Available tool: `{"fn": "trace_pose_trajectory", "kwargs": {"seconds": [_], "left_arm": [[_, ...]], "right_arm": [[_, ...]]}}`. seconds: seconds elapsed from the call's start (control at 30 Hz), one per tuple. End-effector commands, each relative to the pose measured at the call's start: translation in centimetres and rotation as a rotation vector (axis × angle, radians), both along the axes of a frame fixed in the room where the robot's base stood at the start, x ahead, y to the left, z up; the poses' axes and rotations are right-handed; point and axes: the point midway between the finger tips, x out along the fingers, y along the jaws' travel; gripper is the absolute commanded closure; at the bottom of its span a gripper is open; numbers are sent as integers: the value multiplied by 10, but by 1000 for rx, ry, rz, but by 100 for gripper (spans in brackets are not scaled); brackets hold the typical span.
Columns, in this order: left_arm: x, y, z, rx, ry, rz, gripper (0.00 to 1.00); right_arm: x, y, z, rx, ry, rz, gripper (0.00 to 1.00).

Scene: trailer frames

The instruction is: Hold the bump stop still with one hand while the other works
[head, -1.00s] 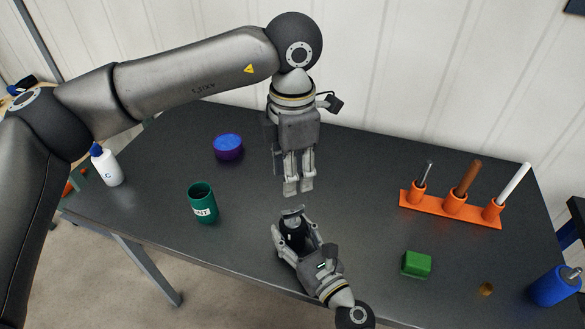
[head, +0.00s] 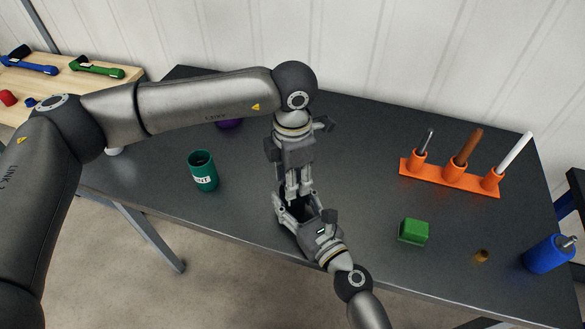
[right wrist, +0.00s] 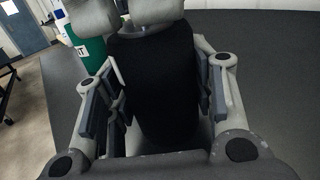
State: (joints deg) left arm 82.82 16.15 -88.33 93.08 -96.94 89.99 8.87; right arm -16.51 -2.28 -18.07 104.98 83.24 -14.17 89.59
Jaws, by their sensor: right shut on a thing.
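The bump stop is a black rounded piece; in the right wrist view the bump stop (right wrist: 155,90) fills the space between my right gripper's fingers. In the head view the bump stop (head: 303,209) is partly hidden by both grippers. My right gripper (head: 296,211) is shut on it near the table's front edge. My left gripper (head: 298,190) points down from above, its fingertips right at the bump stop's upper end. In the right wrist view its pale fingertips (right wrist: 120,16) show at the top; whether they grip or only touch it is unclear.
A green labelled cup (head: 203,172) stands to the left. A green block (head: 413,232), an orange rack (head: 450,179) with tools and a blue cylinder (head: 547,254) are to the right. A purple container (head: 229,124) is mostly behind my left arm. The dark table (head: 360,180) has free room between.

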Motion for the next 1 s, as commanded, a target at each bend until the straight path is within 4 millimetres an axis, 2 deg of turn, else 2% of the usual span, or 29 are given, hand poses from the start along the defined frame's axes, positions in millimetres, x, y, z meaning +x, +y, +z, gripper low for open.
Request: {"fn": "trace_pose_trajectory", "kwargs": {"seconds": [0.23,0.5,0.77,1.0], "left_arm": [[0,0,-1,0,0,0,64],[0,0,0,1,0,0,99],[0,0,0,1,-1,-48,100],[0,0,0,1,-1,-332,100]], "right_arm": [[0,0,0,0,0,0,78],[0,0,0,0,0,0,78],[0,0,0,0,0,0,78],[0,0,0,0,0,0,78]]}}
